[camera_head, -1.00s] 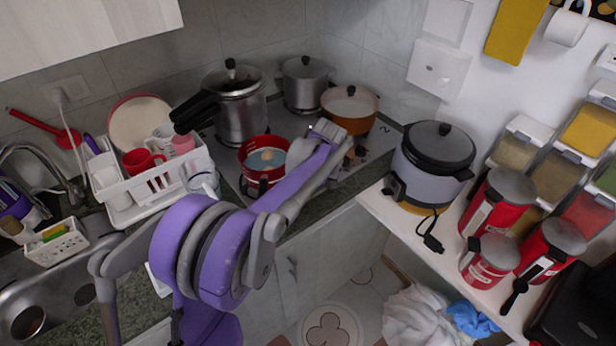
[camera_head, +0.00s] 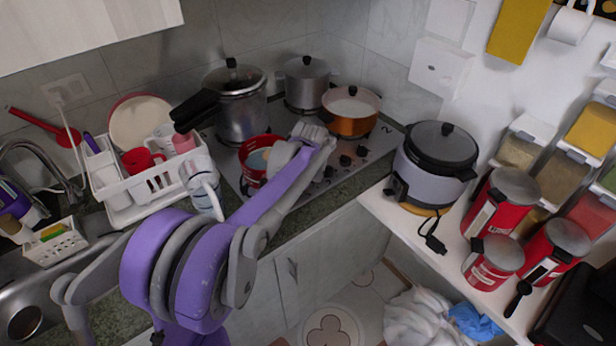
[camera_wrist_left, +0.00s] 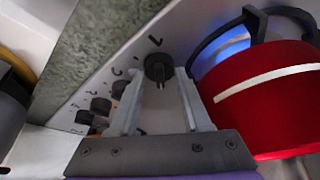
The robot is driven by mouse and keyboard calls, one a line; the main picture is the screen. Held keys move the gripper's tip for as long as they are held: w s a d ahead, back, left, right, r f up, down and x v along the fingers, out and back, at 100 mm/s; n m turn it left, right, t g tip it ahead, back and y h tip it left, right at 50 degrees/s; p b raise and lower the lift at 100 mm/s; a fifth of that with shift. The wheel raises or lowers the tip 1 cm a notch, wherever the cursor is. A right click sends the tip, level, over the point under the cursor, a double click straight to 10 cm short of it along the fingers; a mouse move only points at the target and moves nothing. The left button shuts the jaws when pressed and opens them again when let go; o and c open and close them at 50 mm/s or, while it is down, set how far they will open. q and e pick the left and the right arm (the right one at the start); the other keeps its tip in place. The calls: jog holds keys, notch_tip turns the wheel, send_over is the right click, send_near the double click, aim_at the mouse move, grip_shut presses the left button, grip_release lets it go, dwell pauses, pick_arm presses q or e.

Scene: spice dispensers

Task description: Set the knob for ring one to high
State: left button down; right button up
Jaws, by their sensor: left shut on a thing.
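The ring one knob (camera_wrist_left: 158,68) is round and black, on the steel stove panel beside a printed 1. In the left wrist view my left gripper (camera_wrist_left: 160,85) has its two fingers on either side of this knob, shut on it. In the head view my left gripper (camera_head: 308,150) is at the front of the stove, right of the red pot (camera_head: 256,168), and its wrist hides the knob. Beside the knob, a blue flame (camera_wrist_left: 230,48) burns under the red pot (camera_wrist_left: 265,95). My right gripper is not in view.
Other black knobs (camera_wrist_left: 100,105) sit along the panel, also visible in the head view (camera_head: 345,160). A pressure cooker (camera_head: 237,105), a steel pot (camera_head: 306,82) and an orange pan (camera_head: 351,112) stand on the stove. A dish rack (camera_head: 150,180) is to the left, a rice cooker (camera_head: 437,170) to the right.

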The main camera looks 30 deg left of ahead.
pick_arm(q)
jog(key=shift+c, duration=1.8)
grip_release()
